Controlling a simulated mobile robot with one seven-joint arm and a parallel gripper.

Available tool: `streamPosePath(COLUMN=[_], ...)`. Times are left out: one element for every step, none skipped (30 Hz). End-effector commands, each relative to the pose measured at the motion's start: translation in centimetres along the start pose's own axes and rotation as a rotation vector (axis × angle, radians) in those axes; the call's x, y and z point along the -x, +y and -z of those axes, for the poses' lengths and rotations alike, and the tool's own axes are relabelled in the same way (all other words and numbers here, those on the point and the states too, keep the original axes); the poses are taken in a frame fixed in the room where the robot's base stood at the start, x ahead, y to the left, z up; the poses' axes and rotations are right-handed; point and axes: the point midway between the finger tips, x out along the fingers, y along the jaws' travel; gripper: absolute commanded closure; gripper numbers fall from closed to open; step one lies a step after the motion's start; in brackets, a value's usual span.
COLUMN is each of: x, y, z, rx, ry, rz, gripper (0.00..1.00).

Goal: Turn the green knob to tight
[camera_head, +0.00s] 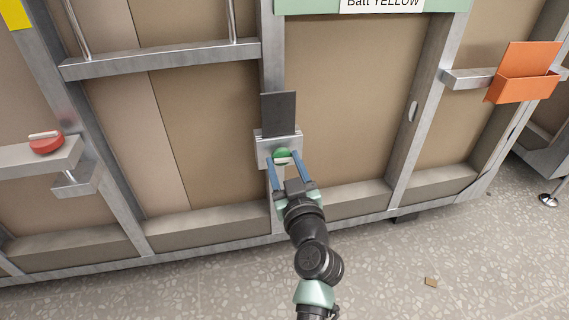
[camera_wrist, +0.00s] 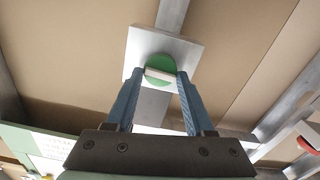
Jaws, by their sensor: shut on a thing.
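The green knob (camera_head: 282,155) is a round disc with a pale bar across its face, mounted on a light metal plate (camera_head: 265,146) on the upright frame post. In the wrist view the green knob (camera_wrist: 162,66) sits between my fingertips, with its pale bar running across, slightly tilted. My gripper (camera_head: 282,158) reaches up from below, its two blue fingers on either side of the knob. It also shows in the wrist view (camera_wrist: 160,76), shut on the knob's bar. The fingertips hide the ends of the bar.
A dark flat panel (camera_head: 279,114) stands just above the knob's plate. A red knob (camera_head: 46,142) sits on a grey ledge (camera_head: 35,158) at the left. An orange holder (camera_head: 524,88) hangs at the upper right.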

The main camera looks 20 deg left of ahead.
Motion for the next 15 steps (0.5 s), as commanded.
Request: streamPosePath(x=[0.02, 0.02, 0.02, 0.02, 0.02, 0.02, 0.02, 0.03, 0.03, 0.03, 0.03, 0.03, 0.04, 0.04, 0.04], y=[-0.02, -0.02, -0.01, 0.0, 0.01, 0.01, 0.02, 0.04, 0.06, 0.07, 0.09, 0.11, 0.12, 0.14, 0.16], z=[-0.06, -0.06, -0.07, -0.07, -0.07, -0.07, -0.07, -0.07, -0.07, -0.07, -0.07, -0.07, -0.08, -0.08, -0.08], rx=[-0.026, -0.043, -0.069, -0.091, -0.113, -0.146, -0.171, -0.198, -0.235, -0.263, -0.293, -0.331, -0.36, -0.388, -0.426], ry=[-0.001, -0.001, -0.001, -0.001, -0.001, -0.001, -0.001, -0.001, -0.001, -0.001, -0.001, -0.001, -0.001, -0.002, -0.002], rz=[0.001, 0.001, 0.001, 0.001, 0.001, 0.001, 0.001, 0.001, 0.0, 0.0, 0.0, 0.0, 0.0, 0.0, 0.0], gripper=[1.0, 1.0, 1.0, 1.0, 1.0, 1.0, 1.0, 1.0, 1.0, 1.0, 1.0, 1.0, 1.0, 1.0, 1.0])
